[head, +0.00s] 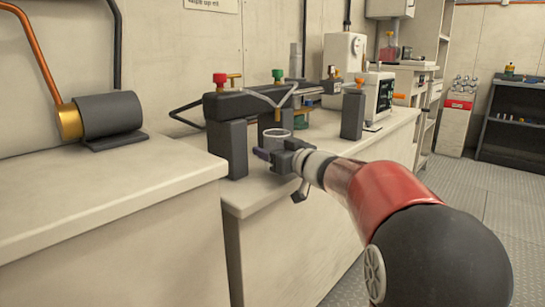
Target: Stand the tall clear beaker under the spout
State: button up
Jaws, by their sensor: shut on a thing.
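A clear, greyish beaker (277,136) stands upright at my gripper, in front of a dark tap rig (250,104) on the far counter. Its round rim shows above the jaws, and its lower part is hidden by them. My gripper (274,155) is shut on the beaker. The rig is a dark bar on dark posts, with a red knob (219,79) and a green knob (278,75) on top. I cannot make out a spout mouth clearly, nor whether the beaker touches the counter.
The far counter (243,196) has a pale front edge below my gripper. A dark post (229,148) stands close left of the beaker, another (352,115) to its right. White machines (344,65) stand behind. The near left counter (110,190) is mostly clear, with a dark cylinder (108,115) at its back.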

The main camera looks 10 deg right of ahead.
jog(key=shift+f, duration=0.2)
jog(key=o, duration=1)
jog(key=shift+o, duration=0.2)
